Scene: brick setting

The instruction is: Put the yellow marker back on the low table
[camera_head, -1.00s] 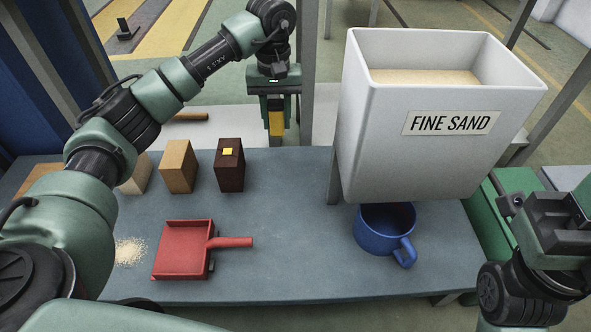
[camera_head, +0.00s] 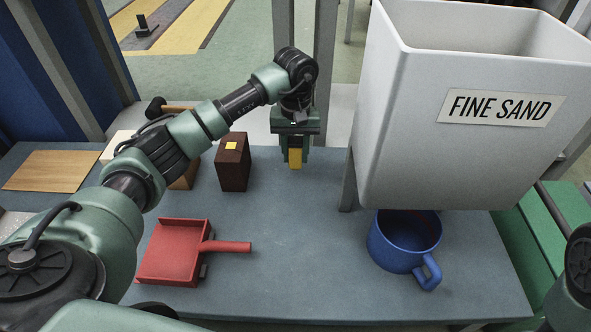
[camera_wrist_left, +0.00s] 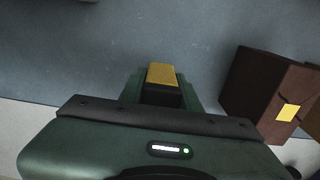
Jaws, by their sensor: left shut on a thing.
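My left gripper (camera_head: 295,152) is shut on the yellow marker (camera_head: 295,160), a small upright yellow block. They are over the back part of the blue-grey table (camera_head: 310,250), right of the dark brown block (camera_head: 233,163). I cannot tell whether the marker touches the table. In the left wrist view the marker (camera_wrist_left: 161,74) shows between the fingers (camera_wrist_left: 162,90), with grey tabletop beyond it. The dark block (camera_wrist_left: 268,95) there bears a small yellow square (camera_wrist_left: 287,112). My right gripper is out of view; only part of that arm shows at the right edge.
A large white bin labelled FINE SAND (camera_head: 470,120) stands at the right, above a blue mug (camera_head: 404,245). A red dustpan (camera_head: 180,252) lies at front left. A wooden board (camera_head: 50,171) lies at back left. The table's middle is clear.

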